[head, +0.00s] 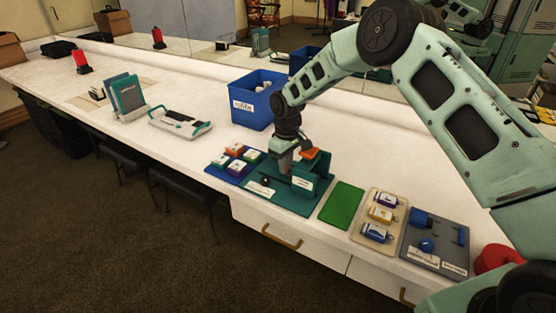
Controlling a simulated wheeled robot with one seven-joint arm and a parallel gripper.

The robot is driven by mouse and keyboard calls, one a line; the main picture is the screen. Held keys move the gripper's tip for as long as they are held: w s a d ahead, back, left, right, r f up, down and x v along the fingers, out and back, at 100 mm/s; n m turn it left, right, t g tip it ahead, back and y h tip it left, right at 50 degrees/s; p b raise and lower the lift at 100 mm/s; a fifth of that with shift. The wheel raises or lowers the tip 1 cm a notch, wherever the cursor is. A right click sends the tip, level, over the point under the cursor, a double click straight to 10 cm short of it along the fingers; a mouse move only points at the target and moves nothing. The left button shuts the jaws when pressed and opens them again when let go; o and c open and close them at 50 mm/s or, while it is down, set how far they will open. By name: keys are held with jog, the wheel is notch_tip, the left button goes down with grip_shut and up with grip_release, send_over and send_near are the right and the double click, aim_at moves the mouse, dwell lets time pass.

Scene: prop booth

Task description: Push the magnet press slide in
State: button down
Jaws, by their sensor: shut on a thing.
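The magnet press (290,201) is a dark teal fixture with white labels at the front of the white counter. An orange part (310,153) shows on its right side. My gripper (284,168) points down over the middle of the press, with its fingers low among the press parts. It is shut on a part of the press, which looks like the slide. The fingers and arm hide much of that part, so I cannot tell how far in the slide sits.
A blue tray of small colored pieces (216,170) stands left of the press. A blue bin (248,115) stands behind. To the right lie a green mat (342,205), a beige tray (361,215) and a grey board (420,259).

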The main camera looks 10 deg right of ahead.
aim_at(289, 172)
jog(key=shift+s+d, duration=0.3)
jog(key=c, duration=1.3)
grip_release()
jog(key=shift+s+d, duration=0.1)
jog(key=shift+r, duration=0.25)
notch_tip(289, 172, up, 17)
jog(key=shift+d+b, duration=0.1)
jog(key=shift+b, duration=0.8)
